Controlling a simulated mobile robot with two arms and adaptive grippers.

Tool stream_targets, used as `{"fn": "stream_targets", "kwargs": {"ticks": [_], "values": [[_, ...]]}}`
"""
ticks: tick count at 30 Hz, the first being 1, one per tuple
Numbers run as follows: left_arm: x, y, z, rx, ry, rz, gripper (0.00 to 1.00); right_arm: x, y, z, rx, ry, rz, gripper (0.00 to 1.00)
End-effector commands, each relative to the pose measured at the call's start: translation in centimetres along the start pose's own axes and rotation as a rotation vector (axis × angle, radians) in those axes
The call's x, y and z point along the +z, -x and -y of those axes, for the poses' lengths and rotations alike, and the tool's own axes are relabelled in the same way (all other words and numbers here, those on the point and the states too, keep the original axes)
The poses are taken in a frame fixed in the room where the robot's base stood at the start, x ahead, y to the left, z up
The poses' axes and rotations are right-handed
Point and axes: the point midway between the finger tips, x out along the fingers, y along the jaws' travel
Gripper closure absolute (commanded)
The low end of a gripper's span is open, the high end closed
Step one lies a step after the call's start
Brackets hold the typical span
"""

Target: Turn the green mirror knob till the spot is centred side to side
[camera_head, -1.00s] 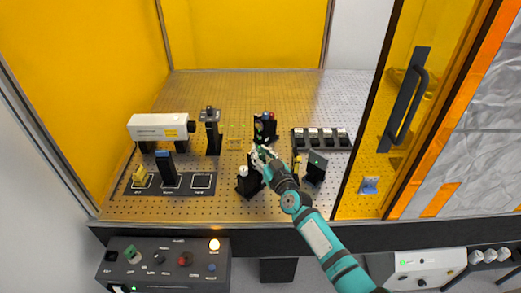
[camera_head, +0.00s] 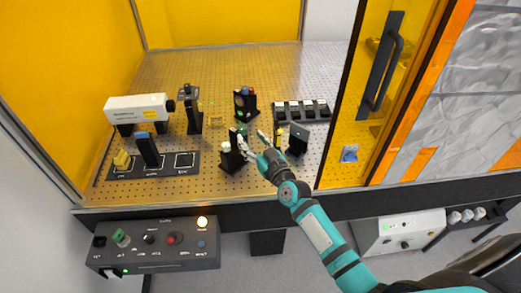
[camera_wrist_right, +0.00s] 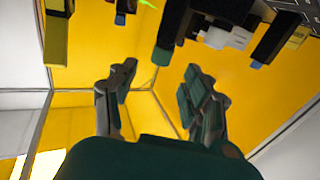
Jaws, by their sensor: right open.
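A black mount with blue and red knobs on top (camera_head: 245,104) stands on the perforated table. A nearer black mount (camera_head: 232,160) carries a white cylinder on its left. A small green part (camera_head: 242,131), which looks like a knob, shows just above that nearer mount; I cannot tell which mount it belongs to. My right gripper (camera_head: 251,138) is open, its fingers apart and empty just right of the nearer mount. Its fingers (camera_wrist_right: 155,85) also show spread in the right wrist view, with nothing between them. My left gripper is out of view. I see no spot.
A row of dark blocks (camera_head: 300,112) and a dark plate mount (camera_head: 298,140) are right. A control box (camera_head: 155,245) is below the table edge. An orange door panel borders the right.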

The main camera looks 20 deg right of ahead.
Motion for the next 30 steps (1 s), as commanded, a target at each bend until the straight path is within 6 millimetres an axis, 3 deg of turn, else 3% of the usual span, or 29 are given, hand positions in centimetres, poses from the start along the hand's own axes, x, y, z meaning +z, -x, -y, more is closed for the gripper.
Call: {"fn": "stream_targets", "kwargs": {"ticks": [3, 10, 23, 30], "values": [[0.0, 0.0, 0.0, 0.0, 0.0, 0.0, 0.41, 0.1, 2.6, 0.0, 0.0, 0.001, 0.002, 0.5], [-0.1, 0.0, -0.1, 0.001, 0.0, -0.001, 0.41, 0.0, 5.3, -0.1, 0.0, 0.001, 0.001, 0.5], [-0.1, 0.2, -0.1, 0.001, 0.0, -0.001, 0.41, -0.2, 5.7, 0.0, 0.0, 0.001, 0.0, 0.5], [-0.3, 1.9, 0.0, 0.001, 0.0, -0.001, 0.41, -2.6, 5.7, 0.0, 0.0, 0.0, -0.001, 0.5]]}}
